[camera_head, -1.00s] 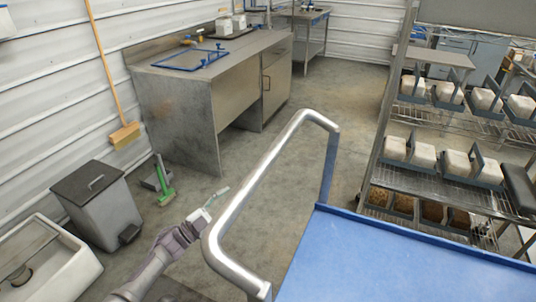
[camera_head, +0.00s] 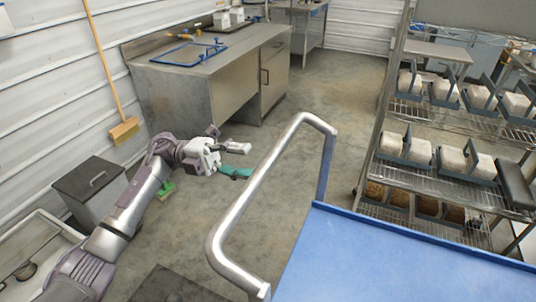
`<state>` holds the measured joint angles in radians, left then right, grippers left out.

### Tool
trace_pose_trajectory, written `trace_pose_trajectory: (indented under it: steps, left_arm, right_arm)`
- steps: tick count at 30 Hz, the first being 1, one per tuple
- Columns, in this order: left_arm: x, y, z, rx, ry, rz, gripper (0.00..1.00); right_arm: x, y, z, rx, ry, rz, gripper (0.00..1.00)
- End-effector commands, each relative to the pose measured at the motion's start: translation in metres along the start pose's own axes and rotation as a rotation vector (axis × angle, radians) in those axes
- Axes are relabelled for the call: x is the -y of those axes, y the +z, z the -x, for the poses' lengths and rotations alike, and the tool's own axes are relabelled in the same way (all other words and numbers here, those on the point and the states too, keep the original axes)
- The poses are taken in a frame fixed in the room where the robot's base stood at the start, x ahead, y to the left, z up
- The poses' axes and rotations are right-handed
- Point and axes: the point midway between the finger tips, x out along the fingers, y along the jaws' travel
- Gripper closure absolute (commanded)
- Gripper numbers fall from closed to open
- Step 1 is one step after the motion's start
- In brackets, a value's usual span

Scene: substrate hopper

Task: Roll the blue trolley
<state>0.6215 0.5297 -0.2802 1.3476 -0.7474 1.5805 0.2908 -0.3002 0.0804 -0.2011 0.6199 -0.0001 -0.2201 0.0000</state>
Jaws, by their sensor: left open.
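The blue trolley (camera_head: 385,262) stands at the lower right, its blue top empty where it shows. Its silver push handle (camera_head: 262,180) rises on the trolley's left side, toward the middle of the view. My left gripper (camera_head: 242,160) is open and empty, just left of the handle's upper part, with its fingers pointing right toward the bar. The bar is not between the fingers, and I cannot tell how far apart they are in depth. My right gripper is not in view.
A wire shelf rack (camera_head: 452,180) with several white and brown blocks stands close behind the trolley. A metal counter (camera_head: 215,75) stands at the back left. A grey bin (camera_head: 92,190) and a sink (camera_head: 30,250) are at left. The concrete floor between counter and rack is clear.

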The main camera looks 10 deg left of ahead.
Motion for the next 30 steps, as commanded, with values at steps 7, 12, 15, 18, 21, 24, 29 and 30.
trace_pose_trajectory:
  steps: [7, 12, 15, 18, 21, 24, 29, 30]
  left_arm:
    - [0.002, 0.0, -0.044, 0.0, -0.002, 0.001, 0.48]
    - [0.001, 0.0, -0.057, 0.0, -0.001, 0.0, 0.48]
    - [0.0, 0.0, -0.059, 0.002, -0.001, 0.0, 0.48]
    - [-0.001, 0.0, -0.059, 0.002, -0.001, 0.0, 0.48]
    - [-0.001, 0.0, -0.059, 0.002, -0.001, 0.0, 0.48]
    - [0.0, 0.0, -0.059, 0.002, -0.001, 0.0, 0.62]
    - [0.0, 0.0, -0.059, 0.002, -0.001, 0.0, 0.88]
    - [0.0, 0.0, -0.059, 0.002, -0.001, 0.0, 0.95]
  right_arm:
    - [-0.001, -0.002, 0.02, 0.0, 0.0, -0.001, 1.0]
    - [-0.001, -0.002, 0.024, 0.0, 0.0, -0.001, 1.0]
    - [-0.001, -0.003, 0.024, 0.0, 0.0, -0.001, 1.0]
    - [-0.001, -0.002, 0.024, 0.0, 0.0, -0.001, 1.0]
    - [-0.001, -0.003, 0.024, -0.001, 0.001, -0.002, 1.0]
    - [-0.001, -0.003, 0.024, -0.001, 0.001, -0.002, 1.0]
    - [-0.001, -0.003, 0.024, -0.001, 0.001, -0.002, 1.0]
    - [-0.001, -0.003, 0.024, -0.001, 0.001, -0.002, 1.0]
